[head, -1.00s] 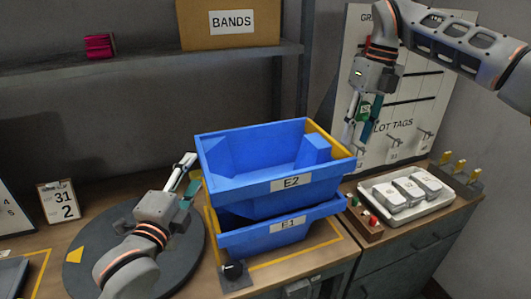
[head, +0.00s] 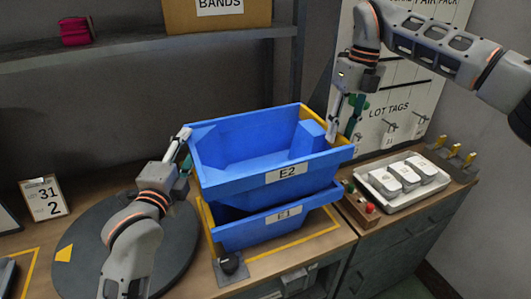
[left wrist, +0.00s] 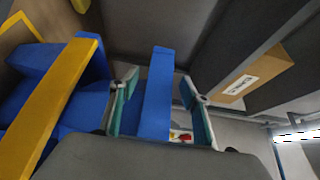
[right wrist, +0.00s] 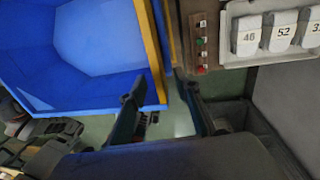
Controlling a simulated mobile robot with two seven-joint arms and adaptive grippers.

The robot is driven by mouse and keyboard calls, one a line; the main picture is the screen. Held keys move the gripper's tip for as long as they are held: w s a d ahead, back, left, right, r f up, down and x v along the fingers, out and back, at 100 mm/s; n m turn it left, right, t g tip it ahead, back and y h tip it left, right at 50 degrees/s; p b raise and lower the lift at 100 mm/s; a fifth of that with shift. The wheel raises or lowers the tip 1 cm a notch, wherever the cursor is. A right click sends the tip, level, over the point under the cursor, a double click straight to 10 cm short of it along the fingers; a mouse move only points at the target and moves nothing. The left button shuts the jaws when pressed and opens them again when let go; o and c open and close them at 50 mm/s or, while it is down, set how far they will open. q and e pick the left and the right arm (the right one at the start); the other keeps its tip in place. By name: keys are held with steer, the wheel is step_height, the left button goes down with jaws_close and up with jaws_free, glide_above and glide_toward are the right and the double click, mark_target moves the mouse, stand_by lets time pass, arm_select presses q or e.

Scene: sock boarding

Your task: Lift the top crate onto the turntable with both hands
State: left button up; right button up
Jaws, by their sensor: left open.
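The top blue crate labelled E2 (head: 230,184) sits nested in the lower blue crate labelled E1 (head: 250,234). My left gripper (head: 181,150) is open at the top crate's left rim. In the left wrist view its fingers (left wrist: 158,95) stand on either side of a blue wall. My right gripper (head: 345,122) is at the crate's right, yellow-edged rim. In the right wrist view its fingers (right wrist: 162,95) are spread, near the end of the yellow edge; contact cannot be told. The dark round turntable (head: 88,262) lies to the left, partly hidden by my left arm.
A black knob on a plate (head: 231,265) is in front. A shelf (head: 130,48) runs behind. The turntable's visible top holds only a yellow mark.

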arm_select(q)
steer(key=shift+w+d, duration=0.2)
steer(key=shift+w, duration=1.55)
arm_select(e)
steer(key=shift+a+f, duration=0.15)
steer(key=shift+f, duration=0.7)
steer(key=shift+a+f, duration=0.1)
steer(key=shift+f, duration=0.75)
arm_select(q)
steer(key=c, duration=0.8)
arm_select(e)
steer(key=shift+s, duration=0.1)
steer(key=c, duration=0.8)
arm_select(q)
jaws_close()
arm_select(e)
jaws_close()
steer(key=shift+r, duration=0.1)
